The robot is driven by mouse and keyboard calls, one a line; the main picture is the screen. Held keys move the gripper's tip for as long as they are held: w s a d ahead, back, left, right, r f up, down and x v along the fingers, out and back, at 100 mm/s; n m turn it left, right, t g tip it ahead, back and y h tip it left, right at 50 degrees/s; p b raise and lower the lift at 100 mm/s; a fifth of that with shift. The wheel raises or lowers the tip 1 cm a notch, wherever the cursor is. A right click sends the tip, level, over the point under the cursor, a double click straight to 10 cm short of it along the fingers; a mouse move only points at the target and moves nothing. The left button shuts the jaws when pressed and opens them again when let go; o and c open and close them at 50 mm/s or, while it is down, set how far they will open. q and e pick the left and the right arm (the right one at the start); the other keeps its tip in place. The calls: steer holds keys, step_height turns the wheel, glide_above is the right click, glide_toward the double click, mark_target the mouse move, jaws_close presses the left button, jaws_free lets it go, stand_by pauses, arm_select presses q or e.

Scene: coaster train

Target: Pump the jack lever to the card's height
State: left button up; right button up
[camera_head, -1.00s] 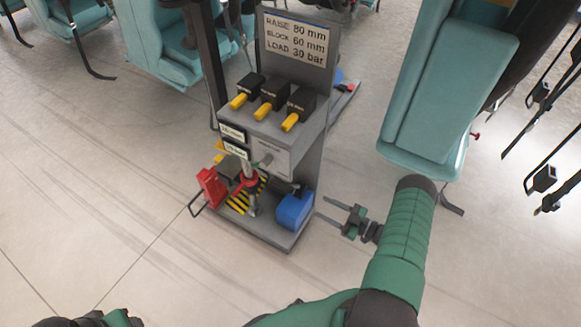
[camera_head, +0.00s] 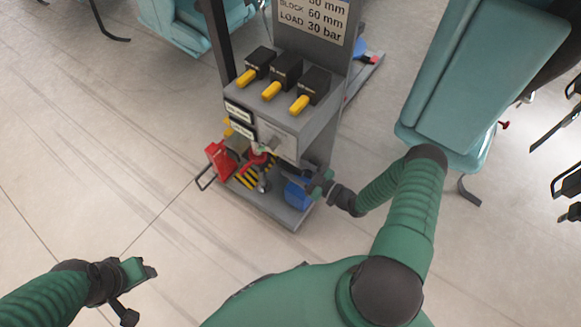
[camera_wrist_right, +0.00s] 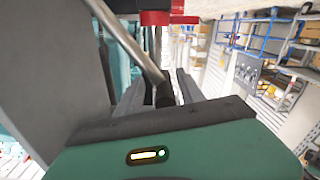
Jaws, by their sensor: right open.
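The card (camera_head: 313,20) on the grey stand (camera_head: 300,130) reads BLOCK 60 mm and LOAD 30 bar; its top line is cut off. Red jack parts (camera_head: 262,160) show low on the stand, above black-yellow stripes (camera_head: 247,172). My right gripper (camera_head: 312,184) is at the stand's lower right side, before the blue box. In the right wrist view, my open fingers (camera_wrist_right: 160,88) have the dark end of a grey rod (camera_wrist_right: 132,45), seemingly the jack lever, between them; contact cannot be told. My left gripper (camera_head: 140,290) is at the lower left, away from the stand; its jaw state is unclear.
Several black blocks with yellow handles (camera_head: 271,89) sit on the stand's shelf. A blue box (camera_head: 298,194) is on its base, and a red item (camera_head: 220,160) stands at the left. A teal seat (camera_head: 455,90) is at the right.

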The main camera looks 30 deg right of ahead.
steer(key=shift+w+a+r, duration=0.25)
steer(key=shift+w+a, duration=0.6)
steer(key=shift+d+f, duration=0.1)
steer(key=shift+d, duration=0.15)
steer(key=shift+d+f, duration=0.1)
steer(key=c, duration=1)
steer(key=shift+a+r, duration=0.2)
steer(key=shift+a, duration=0.1)
